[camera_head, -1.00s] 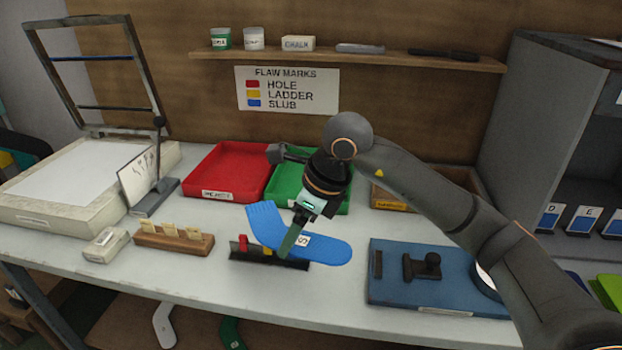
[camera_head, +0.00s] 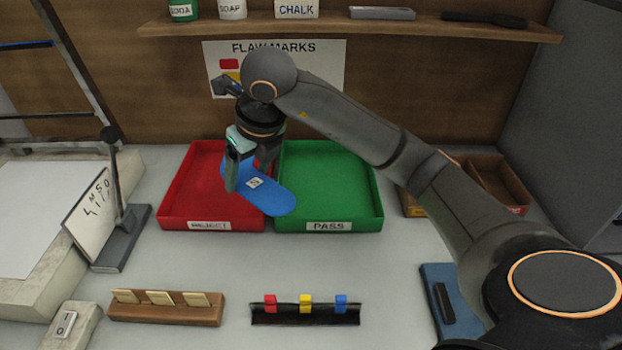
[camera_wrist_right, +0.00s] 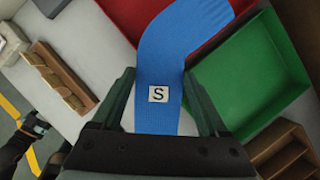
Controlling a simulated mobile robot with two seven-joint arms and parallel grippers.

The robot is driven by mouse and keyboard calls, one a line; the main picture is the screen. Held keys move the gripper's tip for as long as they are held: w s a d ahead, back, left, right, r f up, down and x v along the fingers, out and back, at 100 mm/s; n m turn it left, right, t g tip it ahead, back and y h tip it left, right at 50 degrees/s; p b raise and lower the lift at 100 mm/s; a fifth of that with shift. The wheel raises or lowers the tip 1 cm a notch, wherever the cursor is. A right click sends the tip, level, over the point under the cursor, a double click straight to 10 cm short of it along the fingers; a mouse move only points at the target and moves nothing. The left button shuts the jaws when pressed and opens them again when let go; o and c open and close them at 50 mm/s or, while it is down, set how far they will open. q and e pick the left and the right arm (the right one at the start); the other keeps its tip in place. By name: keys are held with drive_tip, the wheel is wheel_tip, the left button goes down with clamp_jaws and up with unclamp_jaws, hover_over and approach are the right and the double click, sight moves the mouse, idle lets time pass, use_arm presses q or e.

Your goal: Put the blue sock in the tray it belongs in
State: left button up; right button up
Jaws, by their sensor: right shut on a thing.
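The blue sock (camera_head: 265,194) hangs in my right gripper (camera_head: 245,180), which is shut on it. Its flat shape carries a white label with an S, clear in the right wrist view, where the sock (camera_wrist_right: 180,60) runs up between the fingers. The sock is in front of the divide between the red tray (camera_head: 180,190), labelled REJECT, and the green tray (camera_head: 340,170), labelled PASS. Its rounded end overlaps the green tray's near left corner in the head view. I see no coloured marker on the sock. Part of my left gripper (camera_wrist_right: 32,132) seems to show in the right wrist view.
A dark rack (camera_head: 305,316) holds red, yellow and blue clips. A wooden block (camera_head: 165,312) with pale tags stands to its left. A brown divided box (camera_head: 490,182) is right of the green tray. A FLAW MARKS sign (camera_head: 320,65) hangs behind. Bare table lies before the trays.

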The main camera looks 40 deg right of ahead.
drive_tip(key=d+f, duration=0.4)
drive_tip(key=d, duration=0.4)
drive_tip(key=b, duration=0.2)
hover_over(306, 199)
drive_tip(key=s+a, duration=0.1)
drive_tip(key=f, duration=0.4)
drive_tip(key=shift+s+f, duration=0.2)
drive_tip(key=shift+f, duration=0.05)
drive_tip(key=shift+d+f, duration=0.35)
drive_tip(key=shift+f, duration=0.15)
wheel_tip(306, 199, down, 3)
drive_tip(key=shift+d+f, duration=0.15)
drive_tip(key=shift+f, duration=0.05)
drive_tip(key=o, duration=1.2)
use_arm(q)
drive_tip(key=shift+s+a+f, duration=0.1)
drive_tip(key=shift+s+f, duration=0.05)
drive_tip(key=shift+f, duration=0.35)
drive_tip(key=shift+s+a+f, duration=0.1)
drive_tip(key=shift+s+f, duration=0.05)
drive_tip(key=shift+f, duration=0.3)
use_arm(e)
drive_tip(key=shift+r, duration=0.1)
